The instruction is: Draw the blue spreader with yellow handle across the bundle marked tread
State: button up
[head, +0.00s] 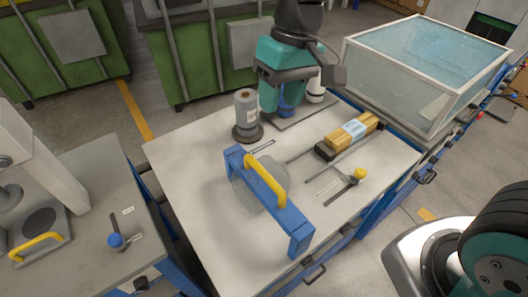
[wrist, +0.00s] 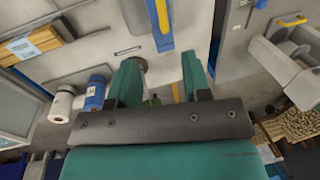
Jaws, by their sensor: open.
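The blue spreader with a yellow handle (head: 265,180) stands on the near middle of the pale worktable, apart from the bundle. It also shows at the top of the wrist view (wrist: 163,22). The bundle (head: 350,136) of yellow wood strips with a pale blue label lies to its right and farther back; the label's print is too small to read. It shows at the upper left of the wrist view (wrist: 32,42). My gripper (head: 272,98) is over the table's far side, beyond the spreader. Its teal fingers (wrist: 160,62) are apart, with nothing held between them.
A grey bottle (head: 246,112) on a dark round base stands behind the spreader. Blue and white rolls (wrist: 78,98) stand by my gripper. A yellow-knobbed tool (head: 358,175) lies right of the spreader. A glass-sided tank (head: 395,80) stands at the back right. The table's front left is clear.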

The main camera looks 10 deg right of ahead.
aim_at(264, 170)
jog(key=a+f, duration=0.1)
jog(key=f, duration=0.4)
jog(key=s+a+f+p, duration=0.1)
jog(key=f, duration=0.5)
jog(key=a+f+p, duration=0.1)
jog(key=f, duration=0.5)
jog(key=shift+s+a, duration=0.1)
jog(key=shift+s, duration=0.05)
grip_shut()
